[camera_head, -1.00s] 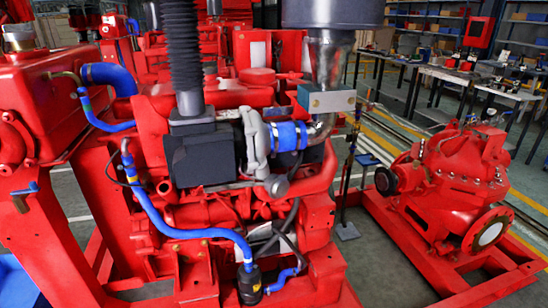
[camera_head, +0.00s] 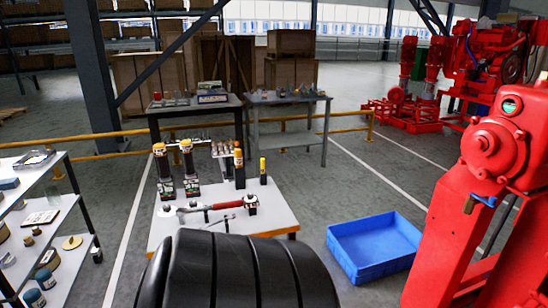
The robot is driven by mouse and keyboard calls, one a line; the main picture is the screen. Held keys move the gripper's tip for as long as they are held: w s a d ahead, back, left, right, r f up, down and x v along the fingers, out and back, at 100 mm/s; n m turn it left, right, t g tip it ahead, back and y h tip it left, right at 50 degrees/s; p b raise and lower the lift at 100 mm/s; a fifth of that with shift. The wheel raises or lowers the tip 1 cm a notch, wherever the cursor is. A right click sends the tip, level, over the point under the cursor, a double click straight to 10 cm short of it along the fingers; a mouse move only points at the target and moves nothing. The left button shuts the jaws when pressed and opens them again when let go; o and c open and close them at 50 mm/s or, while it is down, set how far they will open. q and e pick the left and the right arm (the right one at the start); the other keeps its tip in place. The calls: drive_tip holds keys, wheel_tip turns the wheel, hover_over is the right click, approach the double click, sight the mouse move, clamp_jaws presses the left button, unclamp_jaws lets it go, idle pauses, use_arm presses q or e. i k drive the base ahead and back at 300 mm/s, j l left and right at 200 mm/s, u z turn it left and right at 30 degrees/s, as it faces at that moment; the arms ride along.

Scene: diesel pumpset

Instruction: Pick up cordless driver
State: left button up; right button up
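A small white-topped worktable (camera_head: 270,222) stands ahead with several tools on it. Two upright dark tools with yellow-orange tops, one at the left (camera_head: 162,170) and one beside it (camera_head: 188,168), stand on its back left part. A dark upright item with an orange top (camera_head: 239,168) and a slimmer yellow-topped one (camera_head: 263,171) stand to their right. At this size I cannot tell which is the cordless driver. A long red-handled tool (camera_head: 207,206) lies across the table. Neither of my grippers is in view.
A blue bin (camera_head: 372,247) lies on the floor right of the table. A red machine (camera_head: 450,230) stands at the right. A shelf (camera_head: 66,212) with parts is at left. A large black ribbed shape hides the table's front. Grey floor is clear between.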

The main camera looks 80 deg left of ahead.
sight(160, 150)
drive_tip(key=u, duration=3.3)
drive_tip(key=i+u, duration=0.15)
